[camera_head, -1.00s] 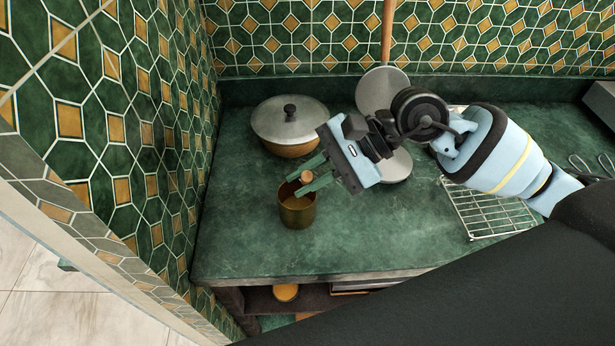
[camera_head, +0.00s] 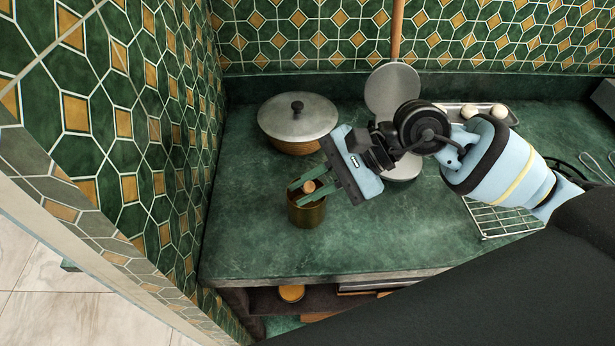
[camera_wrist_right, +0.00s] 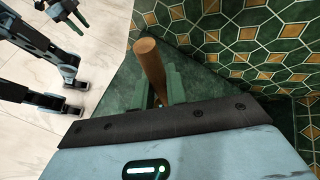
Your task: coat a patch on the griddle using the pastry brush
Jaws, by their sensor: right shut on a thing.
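My right gripper (camera_head: 306,188) is shut on the wooden handle of the pastry brush (camera_head: 309,186). The handle stands up from a brass-coloured cup (camera_head: 306,214) near the counter's front left; the brush's lower end is hidden. In the right wrist view the handle (camera_wrist_right: 150,66) rises, somewhat tilted, between the green fingers of my right gripper (camera_wrist_right: 160,85). What looks like my left gripper (camera_wrist_right: 78,22) is small at the top left of that view, over the pale floor. Its jaw state is unclear. I cannot make out the griddle for certain.
A lidded pot (camera_head: 297,118) stands behind the cup. A wire rack (camera_head: 500,221) and a tray with white, egg-like things (camera_head: 482,112) are to the right. The counter's front middle (camera_head: 390,235) is clear.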

